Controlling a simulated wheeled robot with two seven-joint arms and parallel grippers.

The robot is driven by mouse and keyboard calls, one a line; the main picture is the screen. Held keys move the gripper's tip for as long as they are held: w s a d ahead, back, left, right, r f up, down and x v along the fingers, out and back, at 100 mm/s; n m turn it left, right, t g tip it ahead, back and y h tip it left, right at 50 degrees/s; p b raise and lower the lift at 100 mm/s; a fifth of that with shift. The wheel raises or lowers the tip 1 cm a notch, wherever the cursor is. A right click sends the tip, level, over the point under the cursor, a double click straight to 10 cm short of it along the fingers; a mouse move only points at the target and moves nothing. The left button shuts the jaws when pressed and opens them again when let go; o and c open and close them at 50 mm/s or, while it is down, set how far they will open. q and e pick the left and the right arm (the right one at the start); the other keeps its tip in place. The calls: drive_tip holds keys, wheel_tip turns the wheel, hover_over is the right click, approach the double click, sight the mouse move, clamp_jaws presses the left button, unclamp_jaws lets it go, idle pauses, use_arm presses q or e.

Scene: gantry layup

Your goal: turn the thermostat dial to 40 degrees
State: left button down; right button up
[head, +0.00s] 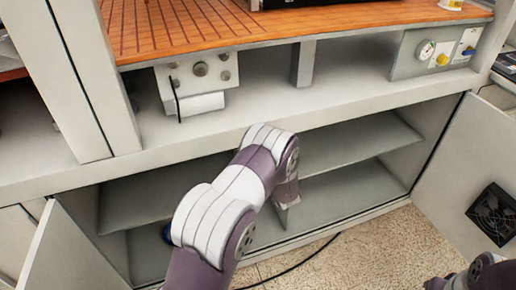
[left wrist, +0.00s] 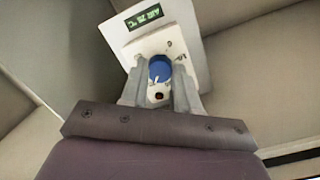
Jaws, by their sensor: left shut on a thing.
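The thermostat (left wrist: 150,42) is a white box with a lit green display (left wrist: 145,16); its reading is too blurred to be sure of. Its blue dial (left wrist: 160,67) carries a small white mark near its lower edge, and a few scale marks show at its right. My left gripper (left wrist: 159,78) has one finger on each side of the dial and is shut on it. In the head view my left arm reaches down into the open cabinet, and the thermostat does not show there. My right gripper is out of view; only part of my right arm shows at the lower right.
The cabinet has a shelf (head: 345,142) and open doors (head: 470,165) on both sides. Above it, a ledge bears a white valve box (head: 198,82) and a panel with a gauge (head: 426,50). A black cable (head: 300,262) lies on the speckled floor.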

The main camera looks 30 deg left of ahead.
use_arm(q)
drive_tip(key=c, duration=0.8)
unclamp_jaws()
drive_tip(key=shift+d, duration=0.1)
drive_tip(key=p+v, duration=0.1)
drive_tip(key=v, duration=1.1)
drive_tip(key=shift+s+d, duration=0.2)
drive_tip(key=shift+s, duration=0.05)
drive_tip(key=shift+f, duration=0.1)
